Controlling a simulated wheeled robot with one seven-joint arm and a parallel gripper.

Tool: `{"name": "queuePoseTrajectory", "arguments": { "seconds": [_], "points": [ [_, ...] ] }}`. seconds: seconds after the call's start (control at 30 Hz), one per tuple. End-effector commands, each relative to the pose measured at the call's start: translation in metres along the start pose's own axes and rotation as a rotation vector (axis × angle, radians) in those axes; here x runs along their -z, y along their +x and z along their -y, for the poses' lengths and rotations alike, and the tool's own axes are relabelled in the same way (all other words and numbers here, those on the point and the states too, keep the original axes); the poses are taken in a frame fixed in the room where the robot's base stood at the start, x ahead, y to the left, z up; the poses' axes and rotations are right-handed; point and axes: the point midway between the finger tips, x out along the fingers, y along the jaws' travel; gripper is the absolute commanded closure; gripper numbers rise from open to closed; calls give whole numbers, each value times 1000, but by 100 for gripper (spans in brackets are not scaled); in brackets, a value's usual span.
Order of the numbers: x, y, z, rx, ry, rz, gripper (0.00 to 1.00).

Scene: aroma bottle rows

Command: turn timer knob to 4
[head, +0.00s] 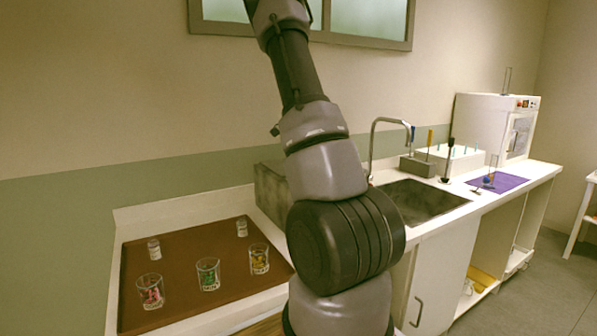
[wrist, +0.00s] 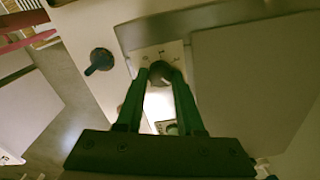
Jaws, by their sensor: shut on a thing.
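In the wrist view a small dark knob (wrist: 160,68) sits on a pale plate (wrist: 172,50) with small dark marks around it. I cannot read the marks or tell which number the knob points to. My gripper (wrist: 156,76) has its two green fingers drawn together at the tips around the knob, one on each side. The fingertips partly cover the knob. In the head view my arm hides the gripper and the timer.
A second dark knob or lever (wrist: 100,61) sits left of the plate. In the head view, a brown tray (head: 190,300) with several glasses is at left. The sink (head: 425,199) and a white cabinet-like device (head: 480,120) are right of my arm.

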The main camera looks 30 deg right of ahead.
Motion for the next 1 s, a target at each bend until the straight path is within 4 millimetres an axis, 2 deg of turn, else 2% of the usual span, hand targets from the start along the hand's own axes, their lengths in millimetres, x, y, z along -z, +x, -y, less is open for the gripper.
{"name": "queuePoseTrajectory", "arguments": {
  "seconds": [0.2, 0.5, 1.0],
  "points": [
    [0, 0, 0, 0, 177, -1, 100],
    [0, 0, -1, 0, 346, -1, 100],
    [0, 0, -1, -1, 418, 0, 100]
  ]
}}
